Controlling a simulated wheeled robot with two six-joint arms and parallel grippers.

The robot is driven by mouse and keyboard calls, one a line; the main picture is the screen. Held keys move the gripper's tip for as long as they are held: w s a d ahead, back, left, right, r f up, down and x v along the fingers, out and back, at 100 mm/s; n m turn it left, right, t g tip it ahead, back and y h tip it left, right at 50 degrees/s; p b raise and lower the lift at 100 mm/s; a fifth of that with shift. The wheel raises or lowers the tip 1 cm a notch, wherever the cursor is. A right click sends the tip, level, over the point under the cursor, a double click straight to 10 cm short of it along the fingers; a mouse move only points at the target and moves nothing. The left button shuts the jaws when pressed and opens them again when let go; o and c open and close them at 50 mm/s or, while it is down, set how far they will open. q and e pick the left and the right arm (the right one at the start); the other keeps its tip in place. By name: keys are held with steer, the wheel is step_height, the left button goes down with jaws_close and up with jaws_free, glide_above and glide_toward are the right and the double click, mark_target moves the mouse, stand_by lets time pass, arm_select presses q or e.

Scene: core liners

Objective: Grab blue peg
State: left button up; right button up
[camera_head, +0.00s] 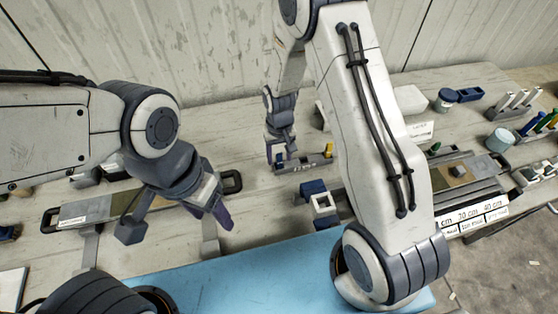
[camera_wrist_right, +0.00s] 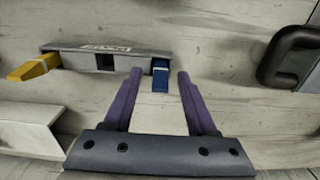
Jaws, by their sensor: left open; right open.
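The blue peg (camera_wrist_right: 160,76) stands in the right-hand end of a grey rack (camera_wrist_right: 110,61) in the right wrist view. My right gripper (camera_wrist_right: 161,80) is open, and its two purple fingers appear on either side of the blue peg. I cannot tell whether they touch it. In the head view my right gripper (camera_head: 280,152) is over the left end of the rack (camera_head: 305,163), and the blue peg is hard to make out there. My left gripper (camera_head: 176,224) is open and empty above the near left of the table.
A yellow peg (camera_wrist_right: 34,67) is at the rack's other end, with an empty slot between. A dark handle (camera_wrist_right: 290,55) is at the right of the wrist view. Blue and white blocks (camera_head: 320,202) lie nearer me. My right arm hides the table's middle.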

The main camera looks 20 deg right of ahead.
jaws_close()
steer(key=shift+r, duration=0.1)
